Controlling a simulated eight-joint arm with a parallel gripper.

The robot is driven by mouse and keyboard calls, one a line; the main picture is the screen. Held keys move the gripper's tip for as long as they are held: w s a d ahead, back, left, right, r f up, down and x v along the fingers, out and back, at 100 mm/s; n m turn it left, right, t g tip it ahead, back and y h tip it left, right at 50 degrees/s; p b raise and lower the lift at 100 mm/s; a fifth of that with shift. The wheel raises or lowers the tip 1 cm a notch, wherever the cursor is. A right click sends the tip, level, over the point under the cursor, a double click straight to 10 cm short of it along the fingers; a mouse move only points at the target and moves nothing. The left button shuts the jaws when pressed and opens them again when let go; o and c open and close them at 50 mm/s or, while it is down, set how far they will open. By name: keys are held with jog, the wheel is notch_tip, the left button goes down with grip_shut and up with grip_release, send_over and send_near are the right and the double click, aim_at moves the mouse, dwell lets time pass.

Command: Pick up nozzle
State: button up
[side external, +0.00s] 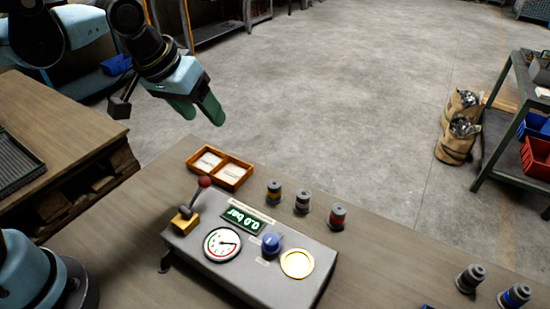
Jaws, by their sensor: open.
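Several small dark grey cylinders with coloured bands, which look like nozzles, stand upright on the wooden table. A plain-looking grey one (469,279) and a blue-banded one (514,296) stand at the lower right. My gripper (201,115), with green fingers, is open and empty in the air at the upper left, apart from all of them.
The grey control box (250,272) carries a red-knobbed lever (204,183), a gauge (222,244), a display, a blue knob (271,243) and a round yellow-rimmed disc (297,263). An orange two-compartment tray (232,175) sits behind it. Bare table lies between the red-banded cylinder and the right pair.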

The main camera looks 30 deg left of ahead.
jog(key=w+d+n+g, duration=0.1)
jog(key=w+d, duration=0.2)
jog(key=d, duration=0.3)
jog(key=w+d+g, duration=0.2)
jog(key=w+d, duration=0.2)
jog(key=d, duration=0.2)
jog(key=n+g+y, duration=0.1)
jog(key=n+g, duration=0.1)
send_over(339, 209)
notch_tip(339, 209, down, 6)
jog(key=f, duration=0.6)
jog(key=shift+w+d+f, duration=0.1)
jog(key=shift+w+f, duration=0.15)
jog(key=shift+f, duration=0.1)
jog(key=shift+s+f, duration=0.15)
jog(key=shift+f, duration=1.2)
jog(key=shift+s+f, duration=0.1)
jog(key=shift+f, duration=1.25)
grip_shut()
